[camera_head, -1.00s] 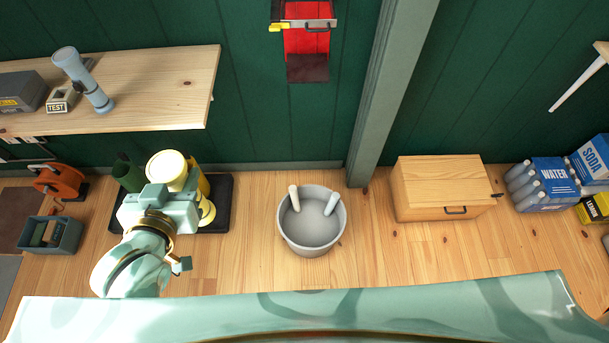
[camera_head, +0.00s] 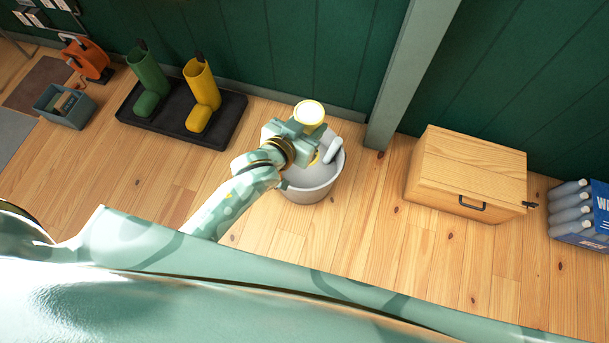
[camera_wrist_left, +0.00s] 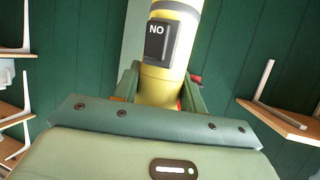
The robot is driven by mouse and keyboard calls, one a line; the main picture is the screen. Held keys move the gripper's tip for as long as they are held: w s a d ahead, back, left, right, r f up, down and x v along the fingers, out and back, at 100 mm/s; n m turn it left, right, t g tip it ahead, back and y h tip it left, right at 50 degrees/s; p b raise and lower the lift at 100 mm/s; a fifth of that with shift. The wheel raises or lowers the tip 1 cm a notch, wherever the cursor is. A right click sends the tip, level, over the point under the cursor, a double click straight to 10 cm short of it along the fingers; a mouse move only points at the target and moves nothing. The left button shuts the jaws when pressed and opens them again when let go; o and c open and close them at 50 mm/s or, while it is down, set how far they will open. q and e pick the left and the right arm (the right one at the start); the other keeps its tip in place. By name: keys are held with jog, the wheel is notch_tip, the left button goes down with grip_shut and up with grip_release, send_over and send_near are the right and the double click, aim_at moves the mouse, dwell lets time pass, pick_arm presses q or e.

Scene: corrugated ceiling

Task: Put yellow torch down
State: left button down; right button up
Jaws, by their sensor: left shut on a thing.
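The yellow torch (camera_head: 309,113) is upright in my left gripper (camera_head: 300,138), with its round pale head on top, in the head view. The left wrist view shows its yellow body (camera_wrist_left: 165,85) with a dark panel marked "NO", between the two green fingers of the left gripper (camera_wrist_left: 160,88). The left gripper is shut on the torch, over the left and far part of a grey bucket (camera_head: 312,190). The torch's lower end is mostly hidden behind the gripper. My right gripper is not in view.
A pale blue-grey torch (camera_head: 333,151) leans in the bucket. A wooden chest (camera_head: 468,170) stands to the right, with a bottle pack (camera_head: 580,212) beyond. Floor between is clear.

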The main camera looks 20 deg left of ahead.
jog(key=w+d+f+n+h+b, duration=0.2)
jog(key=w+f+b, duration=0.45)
jog(key=b, duration=1.05)
pick_arm(q)
jog(key=w+a+f+h+b, duration=0.1)
jog(key=w+f+b, duration=0.1)
jog(key=f, duration=1.2)
jog(key=w+a+f+m+b, duration=0.1)
jog(key=w+f+b, duration=0.2)
jog(key=f, duration=1.2)
jog(key=w+a+f+m+g+h+b, duration=0.1)
jog(key=w+f, duration=0.4)
jog(key=f, duration=1)
jog(key=shift+w+f+h+b, duration=0.25)
jog(key=shift+w+h+b, duration=0.1)
jog(key=shift+b, duration=0.5)
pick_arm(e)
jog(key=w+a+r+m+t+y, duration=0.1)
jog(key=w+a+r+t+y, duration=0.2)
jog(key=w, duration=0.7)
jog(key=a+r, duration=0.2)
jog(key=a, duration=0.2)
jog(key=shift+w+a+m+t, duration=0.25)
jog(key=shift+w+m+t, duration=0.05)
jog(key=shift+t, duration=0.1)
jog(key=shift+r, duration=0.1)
